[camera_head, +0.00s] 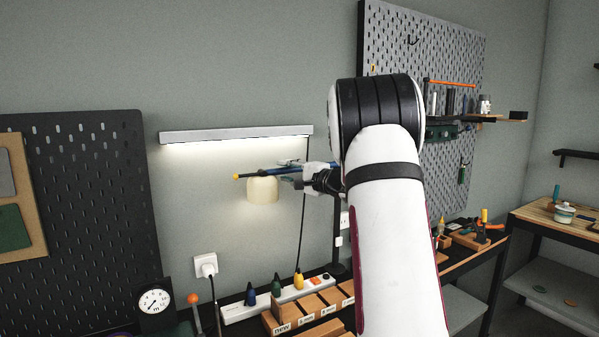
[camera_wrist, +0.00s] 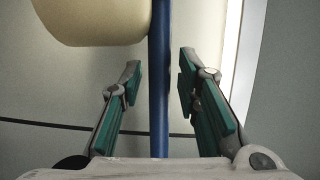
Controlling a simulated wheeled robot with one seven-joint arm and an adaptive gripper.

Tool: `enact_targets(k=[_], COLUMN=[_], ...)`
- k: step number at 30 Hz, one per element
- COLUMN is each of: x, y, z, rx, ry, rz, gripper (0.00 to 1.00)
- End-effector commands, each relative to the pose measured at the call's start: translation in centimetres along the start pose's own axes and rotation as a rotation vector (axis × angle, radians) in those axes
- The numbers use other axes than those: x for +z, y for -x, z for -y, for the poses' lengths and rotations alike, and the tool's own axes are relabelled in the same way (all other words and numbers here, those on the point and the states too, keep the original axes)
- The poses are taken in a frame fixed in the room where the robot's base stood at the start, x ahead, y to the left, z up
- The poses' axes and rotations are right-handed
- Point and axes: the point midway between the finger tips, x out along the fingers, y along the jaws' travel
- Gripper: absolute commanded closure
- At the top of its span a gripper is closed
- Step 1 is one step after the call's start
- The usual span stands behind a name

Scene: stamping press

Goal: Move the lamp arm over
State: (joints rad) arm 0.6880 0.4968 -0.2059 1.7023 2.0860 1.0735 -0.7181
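The lamp arm is a thin blue bar (camera_head: 260,173) with a yellow tip at its left end. A cream lamp shade (camera_head: 263,190) hangs under it. My gripper (camera_head: 300,178) is at the bar, just right of the shade; my arm hides much of what lies behind it. In the wrist view the blue bar (camera_wrist: 159,70) runs between the two green-padded fingers of my gripper (camera_wrist: 160,85), with a gap visible on each side. The fingers are open. The shade (camera_wrist: 95,18) shows at the upper left, near the left finger.
A lit strip light (camera_head: 235,134) is on the wall above the lamp. Below are a power strip (camera_head: 240,311) with coloured plugs, wooden blocks (camera_head: 300,315) and a dial gauge (camera_head: 155,300). A dark pegboard (camera_head: 80,220) stands at left, another (camera_head: 440,65) at right.

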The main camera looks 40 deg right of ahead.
Motion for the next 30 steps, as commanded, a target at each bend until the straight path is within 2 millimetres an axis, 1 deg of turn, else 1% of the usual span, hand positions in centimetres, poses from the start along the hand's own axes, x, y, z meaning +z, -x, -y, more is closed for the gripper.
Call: enact_targets(k=[1, 2, 3, 4, 11, 30], x=[0.0, 0.0, 0.0, 0.0, 0.1, 0.3], y=[0.0, 0.0, 0.0, 0.0, 0.2, 4.3], z=[0.0, 0.0, 0.0, 0.0, 0.0, -0.1], rx=[0.000, 0.000, 0.000, 0.000, 0.001, 0.003], ry=[0.000, 0.000, 0.000, 0.000, 0.000, -0.001], rz=[0.000, 0.000, 0.000, 0.000, 0.001, -0.003], gripper=[0.79, 0.86, 0.95, 0.98, 0.98, 0.98])
